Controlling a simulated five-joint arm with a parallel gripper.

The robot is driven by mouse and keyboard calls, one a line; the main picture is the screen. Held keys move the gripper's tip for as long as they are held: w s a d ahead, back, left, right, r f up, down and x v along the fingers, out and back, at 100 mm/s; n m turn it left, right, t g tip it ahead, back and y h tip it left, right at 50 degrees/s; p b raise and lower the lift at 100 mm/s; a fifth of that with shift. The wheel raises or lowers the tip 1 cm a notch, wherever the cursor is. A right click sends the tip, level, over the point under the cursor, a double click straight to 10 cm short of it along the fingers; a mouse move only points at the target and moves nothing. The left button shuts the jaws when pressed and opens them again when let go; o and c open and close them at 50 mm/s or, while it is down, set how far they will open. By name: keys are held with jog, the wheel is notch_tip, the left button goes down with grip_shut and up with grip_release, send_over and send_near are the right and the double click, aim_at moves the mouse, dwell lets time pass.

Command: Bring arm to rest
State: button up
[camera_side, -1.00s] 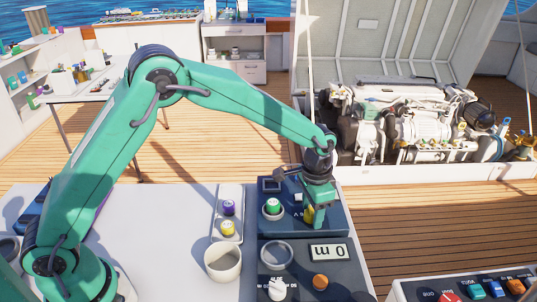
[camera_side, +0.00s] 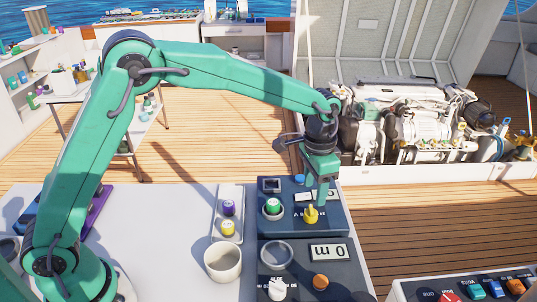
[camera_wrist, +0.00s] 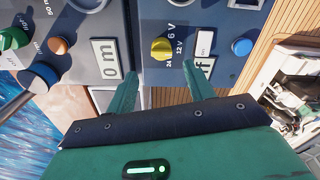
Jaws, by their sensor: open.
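My gripper (camera_side: 323,194) is open and empty above the dark blue control box (camera_side: 335,222) on the grey table. In the wrist view its two green fingers (camera_wrist: 160,88) stand apart, with a yellow knob (camera_wrist: 161,48) beyond the gap between them. The yellow knob also shows in the side view (camera_side: 311,214), just below the fingertips. The knob is upright on the box, beside printed voltage marks. My fingers look clear of it.
A second dark box with a "0 m" display (camera_side: 327,252) sits in front. A beige cup (camera_side: 223,261) stands nearby. An open engine hatch (camera_side: 420,115) lies behind. The table's left part is largely clear.

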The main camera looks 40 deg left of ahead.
jog(key=shift+r, duration=0.1)
jog(key=s+a+r+n+t, duration=0.3)
jog(key=s+a+r, duration=0.8)
jog(key=r, duration=0.1)
jog(key=s+a+n+t, duration=0.1)
jog(key=s+a, duration=0.2)
jog(key=s, duration=0.4)
jog(key=s+a+n+t, duration=0.1)
jog(key=s+a, duration=0.3)
jog(key=s, duration=0.4)
jog(key=shift+s+a+f+n, duration=0.2)
jog(key=shift+s+n, duration=0.1)
jog(key=shift+n, duration=0.2)
